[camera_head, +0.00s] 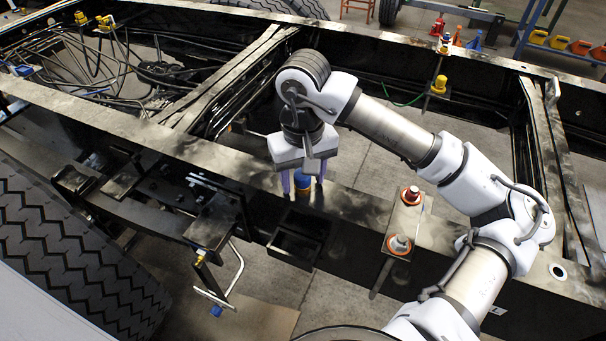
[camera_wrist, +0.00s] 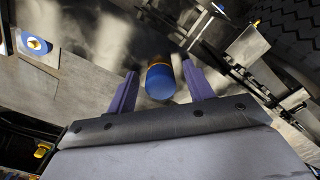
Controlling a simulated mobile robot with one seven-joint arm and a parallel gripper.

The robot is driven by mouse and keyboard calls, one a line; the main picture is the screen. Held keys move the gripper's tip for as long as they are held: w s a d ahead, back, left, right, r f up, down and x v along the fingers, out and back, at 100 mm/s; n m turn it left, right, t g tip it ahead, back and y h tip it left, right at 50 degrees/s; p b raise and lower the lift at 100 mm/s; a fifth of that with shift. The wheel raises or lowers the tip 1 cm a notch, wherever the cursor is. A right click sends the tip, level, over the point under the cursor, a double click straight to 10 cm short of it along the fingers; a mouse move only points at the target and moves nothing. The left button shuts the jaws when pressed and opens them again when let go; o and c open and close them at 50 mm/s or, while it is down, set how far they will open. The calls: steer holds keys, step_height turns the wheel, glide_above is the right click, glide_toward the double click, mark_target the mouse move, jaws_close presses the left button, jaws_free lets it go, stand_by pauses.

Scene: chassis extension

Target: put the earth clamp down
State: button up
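My gripper (camera_head: 302,178) points down over the near frame rail, its two purple fingers spread apart. In the wrist view the fingers (camera_wrist: 160,88) stand on either side of a blue-topped cylinder (camera_wrist: 160,80).
The black chassis rail (camera_head: 150,138) runs under my gripper. A plate with two red-and-grey fittings (camera_head: 398,243) lies to the right. A bracket with a bent metal rod (camera_head: 235,270) hangs in front. A large tyre (camera_head: 60,250) is at the left. Cables (camera_head: 150,72) fill the upper left.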

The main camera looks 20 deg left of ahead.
steer(key=shift+r, duration=0.1)
steer(key=shift+r+p, duration=0.2)
steer(key=shift+p, duration=0.15)
steer(key=shift+w+r+b, duration=0.1)
steer(key=shift+r+b, duration=0.2)
steer(key=shift+r, duration=0.05)
step_height(320, 180, up, 11)
steer(key=b, duration=0.1)
